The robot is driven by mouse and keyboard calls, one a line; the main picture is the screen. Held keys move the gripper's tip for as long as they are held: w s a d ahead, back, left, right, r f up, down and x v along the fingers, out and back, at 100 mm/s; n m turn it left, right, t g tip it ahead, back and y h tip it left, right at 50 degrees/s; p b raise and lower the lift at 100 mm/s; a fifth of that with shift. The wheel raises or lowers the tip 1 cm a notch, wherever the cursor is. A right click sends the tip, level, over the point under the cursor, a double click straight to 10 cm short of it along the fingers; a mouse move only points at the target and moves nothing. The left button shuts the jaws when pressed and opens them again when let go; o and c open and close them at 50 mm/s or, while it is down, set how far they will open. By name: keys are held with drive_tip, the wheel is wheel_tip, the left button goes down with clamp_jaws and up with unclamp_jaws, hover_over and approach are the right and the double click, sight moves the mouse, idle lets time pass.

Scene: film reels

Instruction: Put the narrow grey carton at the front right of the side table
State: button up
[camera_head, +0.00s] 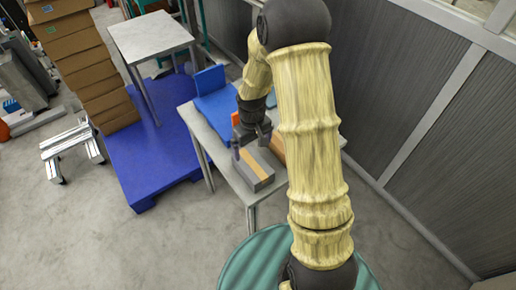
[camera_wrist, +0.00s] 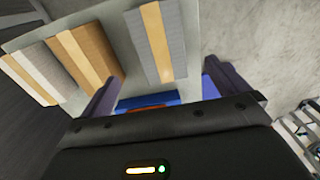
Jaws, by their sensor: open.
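A grey carton (camera_head: 263,180) with a tan tape stripe lies on the near part of a grey table; it also shows in the wrist view (camera_wrist: 172,55). My gripper (camera_head: 252,140) hangs low over the table at the carton's far end. In the wrist view my open gripper (camera_wrist: 162,88) has nothing between its fingers, and this carton lies beyond them. Another grey carton (camera_wrist: 40,72) with a tan stripe lies at the left there; my arm hides it in the head view. A grey-topped small table (camera_head: 152,37) at the back left looks like the side table; its top is bare.
A brown carton (camera_wrist: 92,50) lies between the grey ones. A blue item (camera_head: 213,108) and an orange item (camera_head: 236,118) are on the far part of the grey table (camera_head: 205,140). A blue platform (camera_head: 150,160) and stacked brown boxes (camera_head: 85,60) stand left.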

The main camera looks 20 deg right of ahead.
drive_tip(key=s+r+m+t, duration=0.2)
drive_tip(key=s+r+m, duration=0.1)
drive_tip(key=s+r, duration=0.9)
drive_tip(key=shift+s+r, duration=0.35)
drive_tip(key=shift+s, duration=0.65)
